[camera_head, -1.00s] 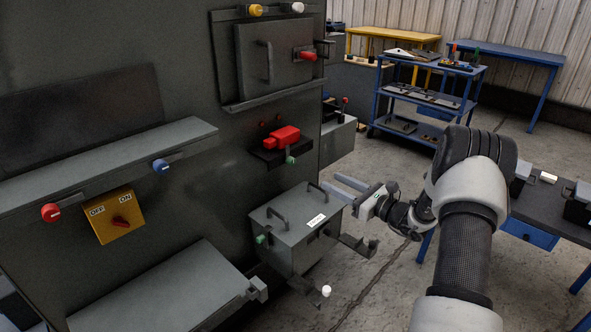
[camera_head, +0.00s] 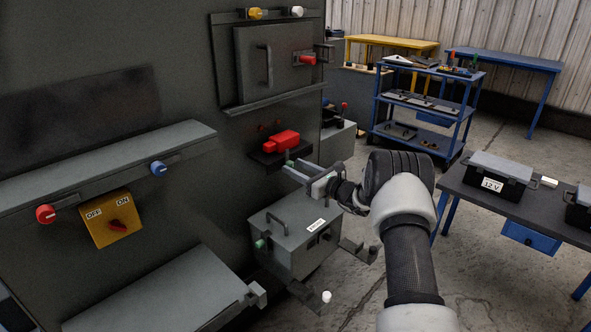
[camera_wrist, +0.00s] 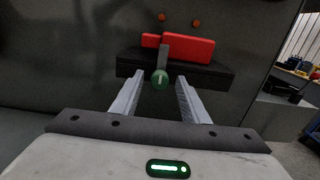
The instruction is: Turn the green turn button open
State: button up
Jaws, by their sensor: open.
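A panel door with a red knob (camera_head: 308,60) is above. A yellow OFF/ON switch (camera_head: 112,217) is at left. A table (camera_head: 500,195) with a 12 V battery stands at right.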

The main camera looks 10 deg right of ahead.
jog(key=shift+w+a, duration=0.25)
jog(key=shift+w, duration=0.05)
grip_shut()
